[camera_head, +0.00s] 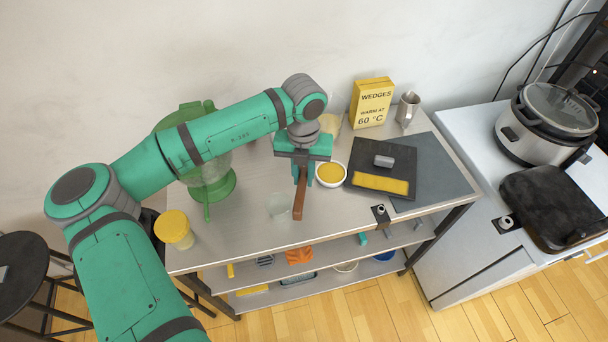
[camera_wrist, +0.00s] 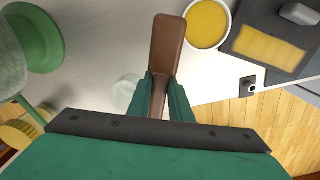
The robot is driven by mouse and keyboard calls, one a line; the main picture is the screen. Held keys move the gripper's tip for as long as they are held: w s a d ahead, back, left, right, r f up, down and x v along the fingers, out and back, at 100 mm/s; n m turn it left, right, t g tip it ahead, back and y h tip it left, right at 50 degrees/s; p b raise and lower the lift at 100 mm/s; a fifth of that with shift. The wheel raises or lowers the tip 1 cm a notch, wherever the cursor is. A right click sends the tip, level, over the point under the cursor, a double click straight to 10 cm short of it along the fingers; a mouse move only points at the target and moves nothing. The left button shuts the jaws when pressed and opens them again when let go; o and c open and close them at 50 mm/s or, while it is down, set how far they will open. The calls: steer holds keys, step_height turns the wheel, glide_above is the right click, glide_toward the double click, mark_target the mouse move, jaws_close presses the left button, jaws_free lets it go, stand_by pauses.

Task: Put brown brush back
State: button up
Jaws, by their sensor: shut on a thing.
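The brown brush (camera_head: 299,195) is a narrow reddish-brown piece held upright in my gripper (camera_head: 303,170), over the front middle of the metal table. In the wrist view the brush (camera_wrist: 167,45) extends from between the two green fingers of my gripper (camera_wrist: 166,95), which are shut on it. Its lower end appears close to the tabletop, but I cannot tell if it touches.
A white bowl of yellow contents (camera_head: 331,174) is just right of my gripper. A clear glass (camera_head: 280,206) stands left of the brush. A green-based blender (camera_head: 214,187) and a yellow-lidded jar (camera_head: 174,229) are farther left. A yellow box (camera_head: 371,102) and metal jug (camera_head: 407,108) stand behind.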

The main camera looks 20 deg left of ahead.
steer(key=shift+d+f, duration=0.1)
steer(key=shift+f, duration=3.2)
steer(key=o, duration=0.6)
steer(key=o, duration=0.6)
step_height(320, 180, up, 10)
steer(key=shift+w+r, duration=0.1)
steer(key=shift+r, duration=0.3)
